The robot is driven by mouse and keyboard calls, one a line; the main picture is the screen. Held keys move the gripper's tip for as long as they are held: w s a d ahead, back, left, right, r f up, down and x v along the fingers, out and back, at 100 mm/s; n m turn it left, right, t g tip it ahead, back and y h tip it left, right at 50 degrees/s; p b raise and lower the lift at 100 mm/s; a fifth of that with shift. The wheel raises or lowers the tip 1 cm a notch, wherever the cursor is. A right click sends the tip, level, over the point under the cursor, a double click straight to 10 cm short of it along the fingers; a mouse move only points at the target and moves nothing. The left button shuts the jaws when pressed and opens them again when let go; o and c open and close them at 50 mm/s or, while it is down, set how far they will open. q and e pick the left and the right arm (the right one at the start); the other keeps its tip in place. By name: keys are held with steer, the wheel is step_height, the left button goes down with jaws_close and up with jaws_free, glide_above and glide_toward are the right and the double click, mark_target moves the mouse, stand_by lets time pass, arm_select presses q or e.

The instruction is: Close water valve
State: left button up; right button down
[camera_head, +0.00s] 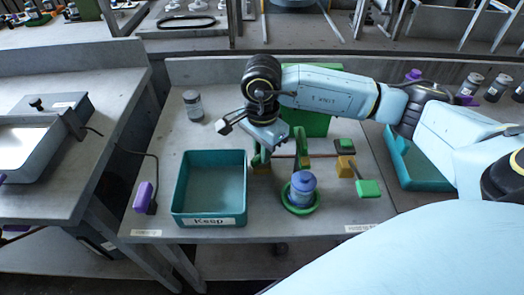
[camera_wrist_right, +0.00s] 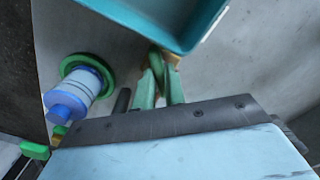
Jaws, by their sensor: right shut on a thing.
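A thin red pipe (camera_head: 285,156) with yellow fittings and green parts runs across the middle of the table. My right gripper (camera_head: 260,158) reaches down at its left end, shut on a green valve handle there. In the right wrist view, green pieces (camera_wrist_right: 160,85) rise past the wrist plate's edge to a small yellow part; the exact contact is hidden. At the pipe's right end, a yellow fitting (camera_head: 346,167) stands near a green handle (camera_head: 368,188). My left gripper is not in view.
A teal tray labelled "Keep" (camera_head: 210,222) stands left of the pipe. A blue-and-white bottle (camera_head: 302,187) stands in a green ring in front of it; it also shows in the wrist view (camera_wrist_right: 78,95). A grey jar (camera_head: 193,106) is behind. Another teal tray (camera_head: 415,170) is at right.

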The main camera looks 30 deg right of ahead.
steer(key=m, duration=0.3)
steer(key=shift+m, duration=0.4)
steer(key=m, duration=0.4)
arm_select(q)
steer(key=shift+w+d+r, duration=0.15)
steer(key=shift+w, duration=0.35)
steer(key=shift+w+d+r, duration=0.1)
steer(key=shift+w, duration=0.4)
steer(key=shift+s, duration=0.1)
arm_select(e)
steer(key=shift+m, duration=0.4)
steer(key=c, duration=1.7)
jaws_free()
steer(key=shift+c, duration=0.2)
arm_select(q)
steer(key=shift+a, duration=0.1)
arm_select(e)
steer(key=shift+r, duration=0.1)
